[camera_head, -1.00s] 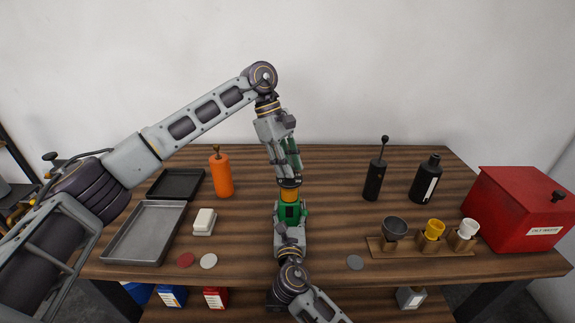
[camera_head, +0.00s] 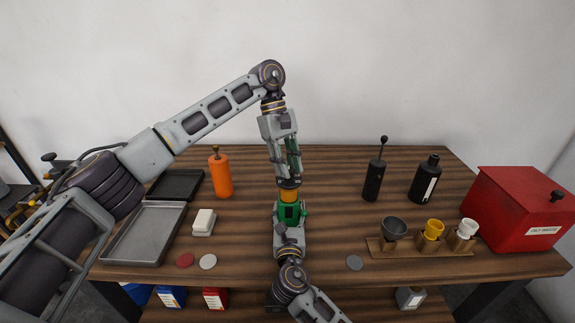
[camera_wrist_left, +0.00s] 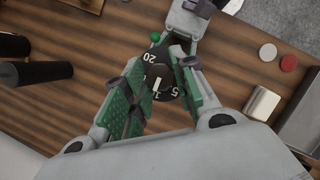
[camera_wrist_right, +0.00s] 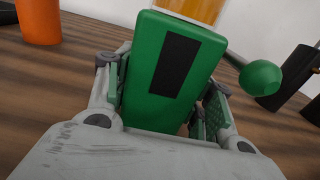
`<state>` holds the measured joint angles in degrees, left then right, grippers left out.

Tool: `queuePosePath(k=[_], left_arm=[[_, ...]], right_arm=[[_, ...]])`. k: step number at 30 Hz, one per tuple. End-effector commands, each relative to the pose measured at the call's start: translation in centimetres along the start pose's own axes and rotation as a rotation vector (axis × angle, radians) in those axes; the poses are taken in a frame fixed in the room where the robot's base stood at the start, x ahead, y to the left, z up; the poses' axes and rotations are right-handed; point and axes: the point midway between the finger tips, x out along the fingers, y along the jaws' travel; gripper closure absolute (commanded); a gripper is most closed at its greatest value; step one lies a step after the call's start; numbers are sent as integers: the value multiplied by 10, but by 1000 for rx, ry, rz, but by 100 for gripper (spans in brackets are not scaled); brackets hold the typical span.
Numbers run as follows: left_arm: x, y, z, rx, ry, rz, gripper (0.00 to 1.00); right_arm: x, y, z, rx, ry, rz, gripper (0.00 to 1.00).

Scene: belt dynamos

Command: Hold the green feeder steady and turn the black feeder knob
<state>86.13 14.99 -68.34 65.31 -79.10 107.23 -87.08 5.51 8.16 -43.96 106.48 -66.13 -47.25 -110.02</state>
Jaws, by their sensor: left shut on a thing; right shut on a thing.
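The green feeder (camera_head: 290,212) stands upright near the middle of the table, with an amber section above its green body. In the right wrist view its green body (camera_wrist_right: 145,78) fills the space between my right fingers. My right gripper (camera_wrist_right: 163,92) is shut on the body from the front. My left gripper (camera_head: 288,177) comes down from above, shut on the black feeder knob (camera_wrist_left: 158,82). White numbers and a white line show on the knob in the left wrist view. A side lever ends in a green ball (camera_wrist_right: 260,78).
An orange bottle (camera_head: 221,175), trays (camera_head: 112,247) and a white block (camera_head: 204,218) are on the left. A black grinder (camera_head: 373,181), black bottle (camera_head: 425,180), wooden cup stand (camera_head: 376,248) and red box (camera_head: 520,210) are on the right.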

Motion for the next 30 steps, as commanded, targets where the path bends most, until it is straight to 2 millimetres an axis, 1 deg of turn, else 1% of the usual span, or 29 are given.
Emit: queuePosePath(k=[1,2,3,7,8,20,26,30], left_arm=[[2,0,4,7,-6,-5,96],[2,0,4,7,-6,-5,96],[2,0,4,7,-6,-5,69],[2,0,2,5,-4,-3,52],[1,0,2,4,-4,-3,51],[-2,0,1,0,-1,0,51],[-15,0,0,-1,0,1,51],[-32,0,1,1,0,2,51]], right_arm=[[0,0,-5,-1,8,0,95],[0,0,-5,-1,9,0,95],[0,0,-5,-1,9,0,95],[0,0,-5,0,8,0,95],[0,0,-5,0,8,0,95],[0,0,-5,0,8,-1,95],[0,0,-5,0,8,-1,95],[0,0,-5,0,8,-1,95]])
